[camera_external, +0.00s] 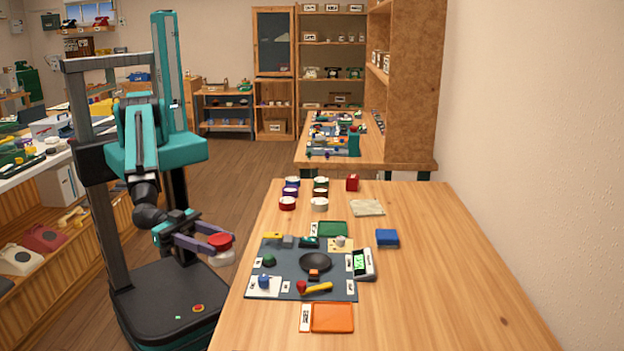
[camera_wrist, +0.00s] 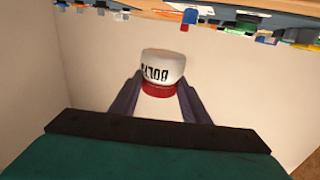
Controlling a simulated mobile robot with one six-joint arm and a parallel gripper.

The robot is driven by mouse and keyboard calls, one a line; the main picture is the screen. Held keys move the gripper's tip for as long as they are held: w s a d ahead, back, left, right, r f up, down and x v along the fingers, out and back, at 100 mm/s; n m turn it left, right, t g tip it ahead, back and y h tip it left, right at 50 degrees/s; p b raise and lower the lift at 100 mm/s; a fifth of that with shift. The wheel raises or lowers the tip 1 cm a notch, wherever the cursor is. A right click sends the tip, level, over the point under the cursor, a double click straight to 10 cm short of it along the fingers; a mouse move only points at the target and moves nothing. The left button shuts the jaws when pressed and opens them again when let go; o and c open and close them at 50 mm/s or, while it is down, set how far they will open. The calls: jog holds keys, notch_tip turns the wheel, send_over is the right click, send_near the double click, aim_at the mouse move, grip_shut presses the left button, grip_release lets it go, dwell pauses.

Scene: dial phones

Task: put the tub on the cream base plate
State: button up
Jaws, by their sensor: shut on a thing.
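My gripper (camera_external: 214,246) is shut on the tub (camera_external: 220,241), which has a red top and a pale body. In the wrist view the tub (camera_wrist: 163,68) is white with a red band and a dark label reading "BOLT", between my two fingers. I hold it in the air left of the table's edge, over my own base. A cream plate (camera_external: 333,248) lies at the upper right of the dark mat, with a small pale round thing on it. A whiter plate (camera_external: 254,291) with a blue thing on it lies at the mat's lower left.
The dark mat (camera_external: 288,291) also carries a black dish (camera_external: 315,262) and a red-and-yellow tool (camera_external: 317,288). Several small tubs stand behind. The table's right side (camera_external: 450,270) is clear.

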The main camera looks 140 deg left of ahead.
aim_at(234, 258)
jog(key=shift+s+a+f, duration=0.1)
jog(key=shift+a+f, duration=0.2)
jog(key=shift+f, duration=0.2)
jog(key=shift+s+a+f, duration=0.1)
jog(key=shift+a+f, duration=0.15)
jog(key=shift+f, duration=0.2)
jog(key=shift+s+a+f, duration=0.15)
jog(key=shift+a+f, duration=0.3)
jog(key=shift+a, duration=0.05)
jog(key=shift+w+f+b, duration=0.25)
jog(key=shift+w+b, duration=0.15)
jog(key=shift+b, duration=0.85)
jog(key=w+b, duration=0.1)
jog(key=b, duration=0.7)
jog(key=shift+w+d, duration=0.15)
jog(key=shift+w, duration=0.25)
jog(key=shift+w, duration=0.25)
jog(key=shift+w+d+f, duration=0.15)
jog(key=shift+w, duration=1.7)
jog(key=shift+w+d+f, duration=0.1)
jog(key=shift+w+d, duration=0.1)
jog(key=shift+w, duration=1.65)
jog(key=shift+w+d+f, duration=0.15)
jog(key=shift+w, duration=1.7)
